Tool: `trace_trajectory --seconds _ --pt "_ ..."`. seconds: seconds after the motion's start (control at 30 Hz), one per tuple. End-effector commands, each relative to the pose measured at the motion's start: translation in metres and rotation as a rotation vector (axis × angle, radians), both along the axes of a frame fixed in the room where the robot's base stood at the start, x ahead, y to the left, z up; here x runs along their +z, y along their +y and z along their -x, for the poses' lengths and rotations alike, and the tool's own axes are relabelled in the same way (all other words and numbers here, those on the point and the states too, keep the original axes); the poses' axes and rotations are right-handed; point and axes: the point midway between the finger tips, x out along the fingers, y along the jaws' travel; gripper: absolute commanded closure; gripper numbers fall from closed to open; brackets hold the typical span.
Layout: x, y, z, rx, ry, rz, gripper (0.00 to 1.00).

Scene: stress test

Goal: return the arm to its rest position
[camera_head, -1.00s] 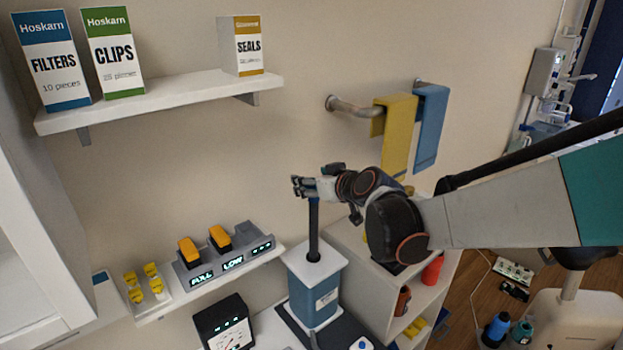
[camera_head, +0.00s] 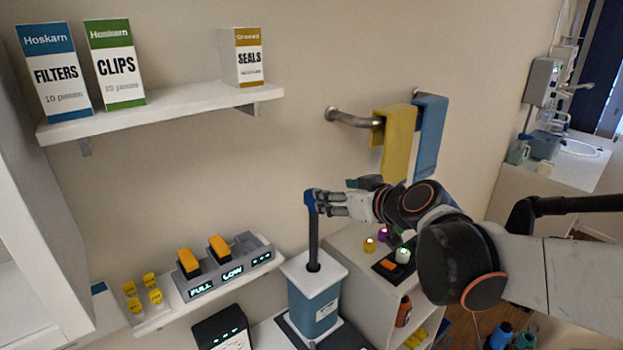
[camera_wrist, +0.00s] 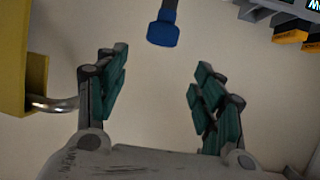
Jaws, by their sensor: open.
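My gripper (camera_head: 334,203) is open and empty in the head view, just right of the blue knob (camera_head: 313,200) on top of a dark upright rod. The rod rises from a blue and white box (camera_head: 313,302) below. In the wrist view my gripper's teal-padded fingers (camera_wrist: 158,82) are spread wide. The blue knob (camera_wrist: 163,33) shows beyond the fingertips, between their lines, with a gap. My arm reaches in from the right edge of the head view, bent at its dark joints.
A yellow towel (camera_head: 397,143) and a blue towel (camera_head: 430,138) hang on a rail behind my arm. A cabinet top below my wrist holds several small items, including an orange-capped one (camera_head: 369,244). A shelf (camera_head: 165,105) with cartons is at upper left. The wall between is bare.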

Motion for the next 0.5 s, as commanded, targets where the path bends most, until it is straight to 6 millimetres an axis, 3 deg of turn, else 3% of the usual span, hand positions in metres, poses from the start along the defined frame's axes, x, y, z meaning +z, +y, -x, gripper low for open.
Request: trace_trajectory --seconds 0.37,0.5 --pt "0.001 -0.001 0.002 0.0 0.0 0.0 0.38" --pt "-0.013 -0.001 0.011 -0.003 0.023 0.003 0.38"
